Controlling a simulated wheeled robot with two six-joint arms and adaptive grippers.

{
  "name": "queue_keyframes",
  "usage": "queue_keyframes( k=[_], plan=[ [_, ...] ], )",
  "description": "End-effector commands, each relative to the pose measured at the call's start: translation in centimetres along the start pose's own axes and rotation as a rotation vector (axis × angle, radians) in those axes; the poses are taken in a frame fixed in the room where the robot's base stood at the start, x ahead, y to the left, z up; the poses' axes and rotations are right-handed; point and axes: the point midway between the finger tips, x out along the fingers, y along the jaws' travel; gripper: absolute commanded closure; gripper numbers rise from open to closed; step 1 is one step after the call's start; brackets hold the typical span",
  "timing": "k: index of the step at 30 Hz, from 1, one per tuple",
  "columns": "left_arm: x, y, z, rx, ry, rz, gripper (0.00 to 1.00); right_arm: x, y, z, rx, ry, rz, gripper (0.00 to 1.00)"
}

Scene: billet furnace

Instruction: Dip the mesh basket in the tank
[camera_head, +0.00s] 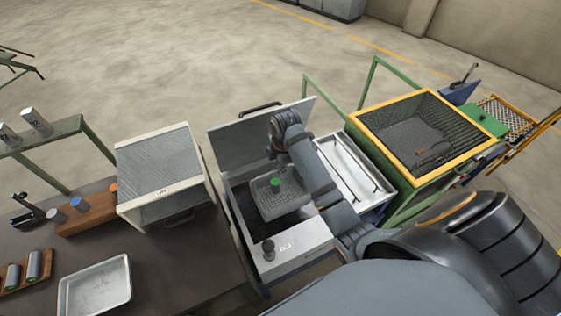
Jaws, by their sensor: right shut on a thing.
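The mesh basket (289,204) is a light grey perforated basket with a green-topped item (275,184) inside. It is at the opening of the grey tank (305,257), over or inside the dark interior; I cannot tell how deep it sits. The tank's lid (240,147) stands raised at the back. My right gripper (280,170) points down over the basket and is shut on it, with the grip itself small and partly hidden by my arm. My left gripper is not in view.
A white mesh-topped rack (160,178) stands left of the tank on a dark table with a metal tray (95,288). A shallow drain tray (352,168) and a yellow-rimmed mesh bin (455,165) stand to the right. A dark knob (268,246) sits on the tank's front.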

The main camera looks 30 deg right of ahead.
Motion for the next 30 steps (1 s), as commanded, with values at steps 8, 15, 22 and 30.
queue_keyframes(
  k=[8, 15, 22, 30],
  plan=[
    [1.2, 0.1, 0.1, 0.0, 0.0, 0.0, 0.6, 2.9, -0.3, 0.0, 0.0, 0.001, 0.005, 1.0],
    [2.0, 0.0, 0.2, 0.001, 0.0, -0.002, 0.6, 5.3, -0.6, 0.0, 0.0, 0.0, 0.004, 1.0],
    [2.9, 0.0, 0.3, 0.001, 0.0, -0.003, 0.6, 7.6, -0.9, 0.0, 0.0, 0.0, 0.004, 1.0],
    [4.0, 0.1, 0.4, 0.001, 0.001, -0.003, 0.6, 10.3, -1.3, 0.0, 0.0, -0.001, 0.003, 1.0]
  ],
)
